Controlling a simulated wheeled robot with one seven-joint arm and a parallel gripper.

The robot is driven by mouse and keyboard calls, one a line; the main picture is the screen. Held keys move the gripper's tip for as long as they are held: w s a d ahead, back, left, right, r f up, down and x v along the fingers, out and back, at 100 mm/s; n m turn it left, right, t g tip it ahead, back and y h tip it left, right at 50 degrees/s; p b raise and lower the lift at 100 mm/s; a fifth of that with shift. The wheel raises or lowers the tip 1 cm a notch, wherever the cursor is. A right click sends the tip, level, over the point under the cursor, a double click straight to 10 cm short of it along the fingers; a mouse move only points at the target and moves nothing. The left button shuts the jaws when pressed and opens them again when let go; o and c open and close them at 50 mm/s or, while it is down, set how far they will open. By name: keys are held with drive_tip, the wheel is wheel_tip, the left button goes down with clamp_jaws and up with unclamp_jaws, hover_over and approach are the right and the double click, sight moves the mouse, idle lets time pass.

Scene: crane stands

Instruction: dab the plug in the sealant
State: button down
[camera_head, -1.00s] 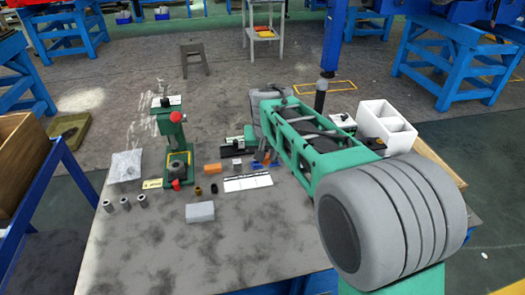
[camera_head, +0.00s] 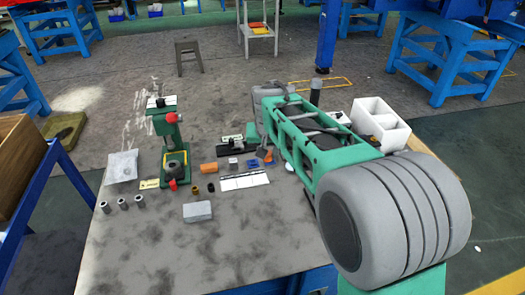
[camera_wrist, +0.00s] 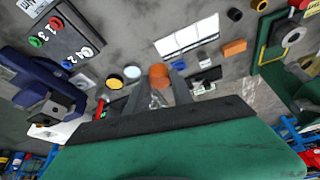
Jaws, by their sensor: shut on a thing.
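My gripper (camera_wrist: 158,88) is shut on a small orange plug (camera_wrist: 158,74) at its fingertips in the wrist view. A small shiny patch shows between the fingers behind it. Two small round dishes lie left of the plug: one with a yellow face (camera_wrist: 114,82) and one pale bluish-white (camera_wrist: 132,71). I cannot tell which holds the sealant. The plug appears apart from both. In the head view a pale disc (camera_head: 289,167) shows beside the green arm link, which hides most of the gripper area.
A white strip (camera_head: 244,181), an orange block (camera_head: 207,168) and a grey block (camera_head: 197,211) lie on the table. A green press stand (camera_head: 172,145) stands left of them, a white divided bin (camera_head: 380,124) at the right.

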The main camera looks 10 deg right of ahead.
drive_tip(key=s+d+f+m+p, duration=0.2)
drive_tip(key=d+f+p, duration=0.5)
drive_tip(key=d+p, duration=0.45)
drive_tip(key=w+n, duration=0.2)
drive_tip(key=w, duration=0.8)
drive_tip(key=shift+d+f+b, duration=0.1)
drive_tip(key=shift+f+b, duration=1.55)
drive_tip(key=shift+f, duration=0.8)
drive_tip(key=shift+s+f+b, duration=0.1)
drive_tip(key=shift+f+b, duration=0.6)
